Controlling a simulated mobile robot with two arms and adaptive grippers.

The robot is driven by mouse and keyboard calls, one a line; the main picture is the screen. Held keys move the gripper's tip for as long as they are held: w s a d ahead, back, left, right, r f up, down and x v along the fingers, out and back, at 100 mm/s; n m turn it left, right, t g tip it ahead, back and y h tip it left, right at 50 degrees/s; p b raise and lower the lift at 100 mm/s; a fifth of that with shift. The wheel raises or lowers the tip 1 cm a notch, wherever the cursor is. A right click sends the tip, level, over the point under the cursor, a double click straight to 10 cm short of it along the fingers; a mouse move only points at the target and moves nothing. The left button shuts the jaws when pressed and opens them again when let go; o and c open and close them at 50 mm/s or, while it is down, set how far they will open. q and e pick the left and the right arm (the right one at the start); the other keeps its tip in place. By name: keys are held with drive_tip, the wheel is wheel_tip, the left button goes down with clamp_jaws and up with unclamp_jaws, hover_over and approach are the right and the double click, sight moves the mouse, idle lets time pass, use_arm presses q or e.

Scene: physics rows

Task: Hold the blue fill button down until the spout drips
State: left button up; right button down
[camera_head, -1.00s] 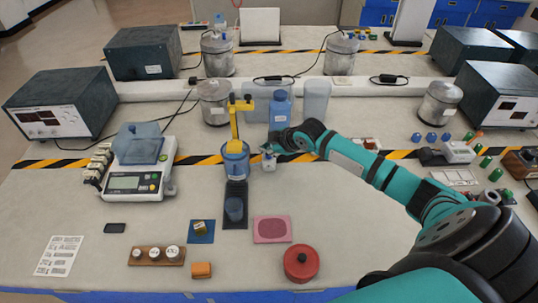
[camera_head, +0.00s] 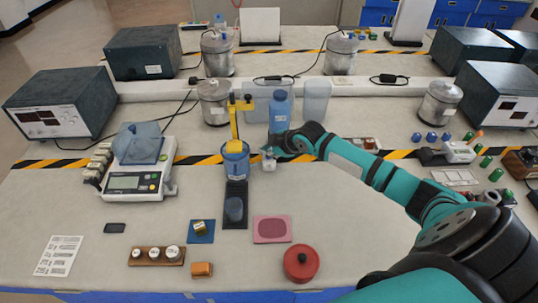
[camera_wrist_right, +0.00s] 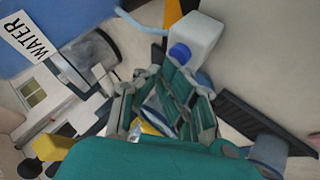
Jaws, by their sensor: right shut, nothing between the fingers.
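My right gripper (camera_head: 273,150) is shut and empty, just above the small white fill box (camera_head: 268,165) on the bench. In the right wrist view the box (camera_wrist_right: 198,36) carries a round blue button (camera_wrist_right: 180,53), just beyond the shut fingers (camera_wrist_right: 178,72). I cannot tell whether the fingertips touch the button or whether it is pressed in. The yellow spout (camera_head: 234,122) stands left of the gripper, above a blue container (camera_head: 236,163). No drip can be made out. My left gripper is not in view.
A blue bottle (camera_head: 280,112) stands behind the gripper. A scale (camera_head: 130,184) is at the left. A red round container (camera_head: 300,262) and a pink mat (camera_head: 271,229) lie nearer.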

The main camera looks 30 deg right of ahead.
drive_tip(key=shift+f, duration=0.5)
idle(1.2)
idle(3.8)
drive_tip(key=shift+r+p, duration=0.85)
drive_tip(key=shift+r, duration=0.15)
wheel_tip(320, 180, up, 5)
drive_tip(key=p, duration=0.5)
drive_tip(key=shift+f, duration=0.15)
